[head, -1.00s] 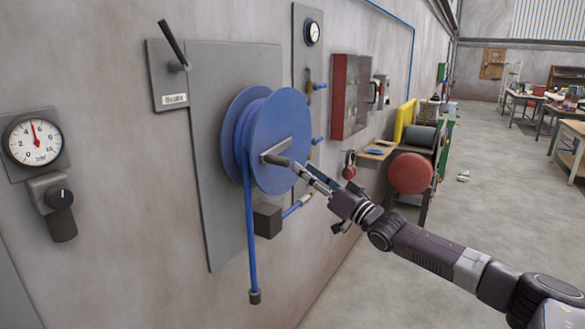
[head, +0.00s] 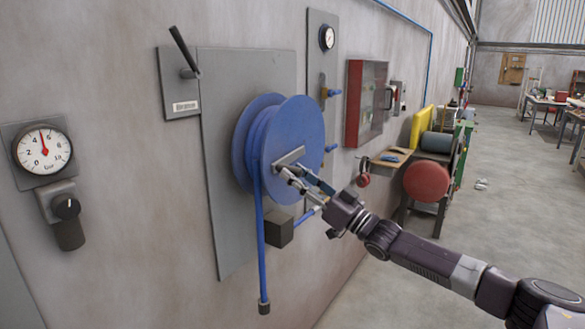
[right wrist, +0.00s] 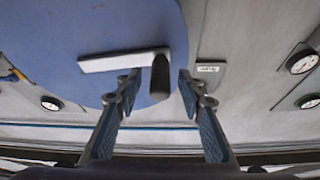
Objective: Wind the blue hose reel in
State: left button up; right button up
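The blue hose reel (head: 310,120) is mounted on a grey wall plate. Blue hose is wound on its drum, and a length of hose (head: 260,240) hangs straight down to a dark end piece (head: 263,307). A metal crank (head: 288,157) crosses the reel's face. My right gripper (head: 292,170) is at the crank's handle end. In the right wrist view the dark handle (right wrist: 160,76) stands between my two open fingers, with a gap visible on both sides. The gripper hides most of the handle in the head view. My left gripper is out of view.
A lever (head: 184,52) sits on a labelled plate above left of the reel. A gauge (head: 44,149) and dark knob (head: 66,207) are at left. A dark block (head: 279,230) is below the reel.

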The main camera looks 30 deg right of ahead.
jog(key=shift+x, duration=0.85)
jog(key=shift+c, duration=0.7)
grip_shut()
